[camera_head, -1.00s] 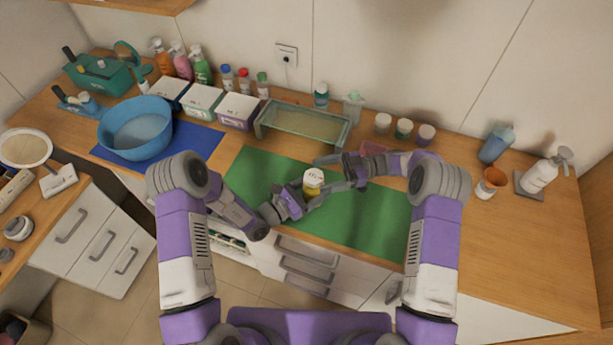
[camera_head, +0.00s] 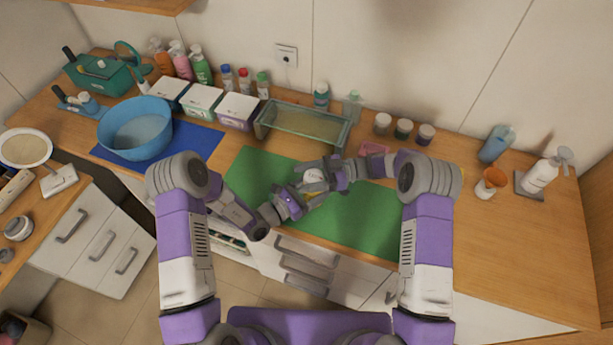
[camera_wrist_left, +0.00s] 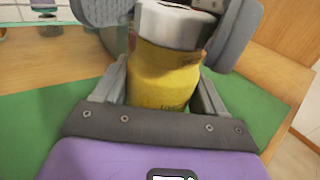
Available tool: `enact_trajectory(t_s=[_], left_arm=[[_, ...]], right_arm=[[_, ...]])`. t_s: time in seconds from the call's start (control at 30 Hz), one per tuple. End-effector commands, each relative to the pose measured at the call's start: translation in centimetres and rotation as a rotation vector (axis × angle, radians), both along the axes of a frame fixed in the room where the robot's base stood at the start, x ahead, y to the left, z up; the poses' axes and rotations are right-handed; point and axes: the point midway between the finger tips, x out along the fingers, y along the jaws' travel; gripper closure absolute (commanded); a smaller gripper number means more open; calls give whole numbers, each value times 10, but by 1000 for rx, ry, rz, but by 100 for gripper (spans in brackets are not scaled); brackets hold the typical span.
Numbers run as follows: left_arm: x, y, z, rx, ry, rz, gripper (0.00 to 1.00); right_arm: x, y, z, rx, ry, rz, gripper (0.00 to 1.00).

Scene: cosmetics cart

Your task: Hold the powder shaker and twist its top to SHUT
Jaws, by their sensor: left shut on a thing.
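The powder shaker has a yellow body (camera_wrist_left: 163,75) and a white top (camera_wrist_left: 172,25), seen large in the left wrist view. In the head view its top (camera_head: 313,175) shows over the front of the green mat, and the arms mostly hide its body. My left gripper (camera_head: 311,193) is shut on the yellow body, with a finger on each side. My right gripper (camera_head: 319,174) has its grey fingers on both sides of the white top. They look close to it, but I cannot tell whether they press on it. The top's marking is not readable.
The green mat (camera_head: 255,180) lies under the grippers. A glass tray (camera_head: 300,122) stands behind, with a pink dish (camera_head: 375,149) and several small jars to its right. A blue bowl (camera_head: 135,128) stands left on a blue mat. The right counter's front is clear.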

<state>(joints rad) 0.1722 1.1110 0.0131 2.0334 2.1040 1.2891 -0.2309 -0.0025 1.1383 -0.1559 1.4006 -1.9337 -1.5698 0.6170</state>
Motion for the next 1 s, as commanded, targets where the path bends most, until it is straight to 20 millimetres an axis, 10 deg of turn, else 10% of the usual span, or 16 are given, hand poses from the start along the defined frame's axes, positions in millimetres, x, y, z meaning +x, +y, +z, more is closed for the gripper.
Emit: enact_trajectory(t_s=[1.0], left_arm=[[0, 0, 0, -1, 1, -1, 61]], right_arm=[[11, -1, 1, 3, 4, -550, 69]])
